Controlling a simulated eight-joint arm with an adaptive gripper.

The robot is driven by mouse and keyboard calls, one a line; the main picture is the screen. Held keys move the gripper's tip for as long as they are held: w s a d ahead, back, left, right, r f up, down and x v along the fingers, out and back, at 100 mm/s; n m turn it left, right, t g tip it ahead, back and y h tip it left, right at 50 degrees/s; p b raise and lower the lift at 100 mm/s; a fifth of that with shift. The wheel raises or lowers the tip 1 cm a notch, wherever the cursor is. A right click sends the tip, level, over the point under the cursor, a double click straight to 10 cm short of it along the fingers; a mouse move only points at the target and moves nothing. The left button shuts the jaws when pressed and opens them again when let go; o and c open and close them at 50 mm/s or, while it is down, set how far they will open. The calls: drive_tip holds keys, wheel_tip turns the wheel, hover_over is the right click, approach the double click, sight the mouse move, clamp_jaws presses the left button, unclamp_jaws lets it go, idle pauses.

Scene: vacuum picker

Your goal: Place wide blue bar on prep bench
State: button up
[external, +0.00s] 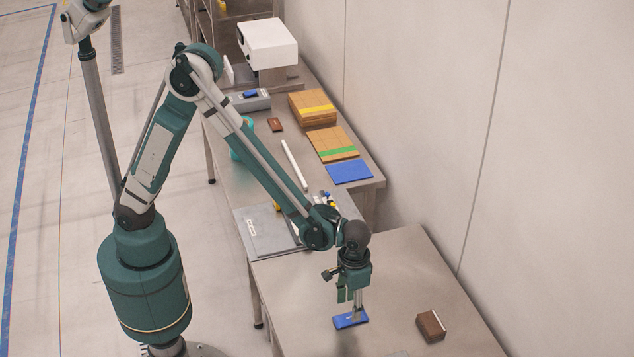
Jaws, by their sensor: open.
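The wide blue bar (342,322) lies at the right end of my arm, low over or on the near metal bench (400,275), which looks like the prep bench. My gripper (354,314) points straight down and is open, its slim lower end at the bar's top face. I cannot tell whether it touches the bar, or whether the bar rests flat on the bench. Part of the bar's top is hidden behind the gripper.
A brown block (431,326) lies to the right on the near bench. The far bench holds cardboard stacks (313,107), a blue sheet (349,172), a grey panel (265,232) and a white device (267,44). A wall stands right.

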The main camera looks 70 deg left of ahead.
sight(350, 315)
wheel_tip(350, 315, up, 8)
drive_tip(key=shift+p, duration=0.3)
idle(0.7)
drive_tip(key=s+a+r+t+h, duration=0.1)
drive_tip(key=s+a+r+t, duration=0.1)
drive_tip(key=a+r, duration=0.75)
drive_tip(key=s+a+r+t, duration=0.15)
drive_tip(key=a+r, duration=0.45)
drive_tip(key=a, duration=0.6)
drive_tip(key=s+a+r+t, duration=0.2)
drive_tip(key=s+a, duration=0.5)
drive_tip(key=a, duration=0.2)
drive_tip(key=s+a+r+t+y, duration=0.1)
drive_tip(key=s+a+r, duration=0.1)
drive_tip(key=s+a, duration=0.5)
drive_tip(key=shift+s+a+r+t, duration=0.15)
drive_tip(key=shift+s+a+t, duration=0.2)
drive_tip(key=shift+a, duration=0.9)
